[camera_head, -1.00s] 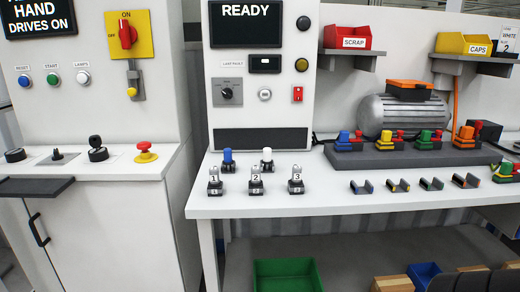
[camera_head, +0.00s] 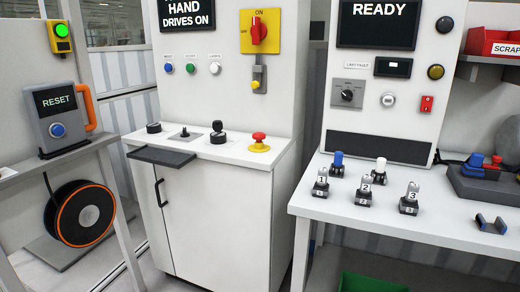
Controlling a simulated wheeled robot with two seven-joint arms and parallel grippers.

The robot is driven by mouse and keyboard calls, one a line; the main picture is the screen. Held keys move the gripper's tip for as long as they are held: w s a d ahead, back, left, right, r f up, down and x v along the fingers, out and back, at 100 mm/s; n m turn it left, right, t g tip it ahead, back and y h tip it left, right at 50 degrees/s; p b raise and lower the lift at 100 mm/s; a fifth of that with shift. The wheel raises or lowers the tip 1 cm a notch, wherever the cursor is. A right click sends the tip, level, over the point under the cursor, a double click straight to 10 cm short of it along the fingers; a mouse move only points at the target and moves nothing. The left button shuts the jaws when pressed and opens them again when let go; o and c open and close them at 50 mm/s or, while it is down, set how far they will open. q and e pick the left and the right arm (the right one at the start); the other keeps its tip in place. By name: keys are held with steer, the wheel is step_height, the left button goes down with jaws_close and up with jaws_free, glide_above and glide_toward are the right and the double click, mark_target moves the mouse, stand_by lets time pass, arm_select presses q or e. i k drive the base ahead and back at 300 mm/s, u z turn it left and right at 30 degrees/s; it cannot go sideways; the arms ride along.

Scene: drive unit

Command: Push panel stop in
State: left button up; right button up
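The panel stop appears to be the red mushroom button (camera_head: 259,137) on a yellow base, on the right part of the white cabinet's desk top (camera_head: 285,158). It stands upright with its red cap above the yellow collar; I cannot tell whether it is in or out. Nothing covers it. The cabinet's upright panel (camera_head: 190,40) behind it reads "HAND DRIVES ON". Neither of my grippers shows in this view.
A black selector knob (camera_head: 218,132) stands just left of the red button. A dark shelf (camera_head: 161,156) juts from the desk front. A white bench (camera_head: 440,215) with numbered blocks is at right; a RESET box (camera_head: 58,115) is at left. Space above the desk is clear.

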mark_target(259, 136)
steer(key=k, duration=0.7)
steer(key=u, duration=0.4)
steer(key=i, duration=1.65)
steer(key=z, duration=1.25)
steer(key=i, duration=0.4)
steer(key=z, duration=0.35)
